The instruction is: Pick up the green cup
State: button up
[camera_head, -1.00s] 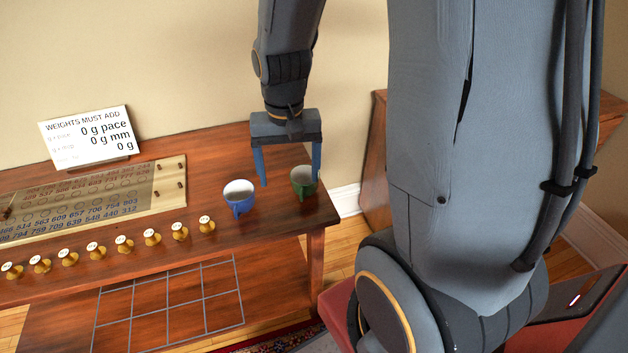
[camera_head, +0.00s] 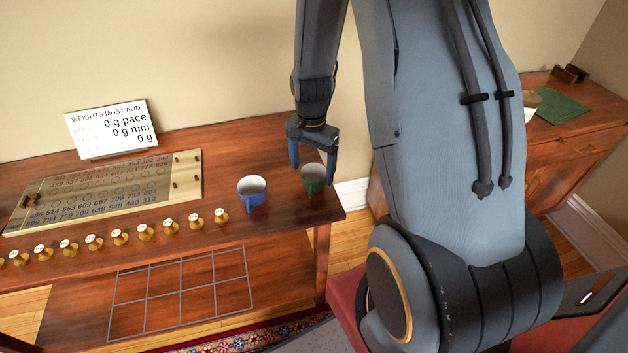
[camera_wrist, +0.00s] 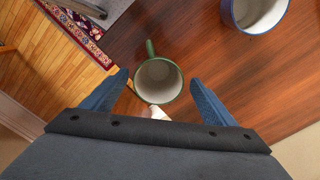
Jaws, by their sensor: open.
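The green cup (camera_head: 313,179) stands upright near the right end of the wooden table (camera_head: 285,215). In the wrist view the green cup (camera_wrist: 158,82) shows its white inside, with its handle pointing to the top of the picture. My gripper (camera_head: 312,174) is open, with its blue fingers pointing down at the cup. In the wrist view my gripper (camera_wrist: 160,88) has one finger on each side of the cup, with gaps between. One finger partly hides the cup in the head view. I cannot tell how far the fingertips are above it.
A blue cup (camera_head: 252,191) stands just left of the green cup. Several brass weights (camera_head: 120,237) line the table's front edge. A desk (camera_head: 545,150) is at the right.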

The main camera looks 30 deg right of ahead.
jog(key=shift+s+f+p, duration=0.1)
jog(key=shift+f+p, duration=0.25)
jog(key=shift+f, duration=1.1)
jog(key=shift+c, duration=0.5)
jog(key=c, duration=1.1)
jog(key=shift+r, duration=0.15)
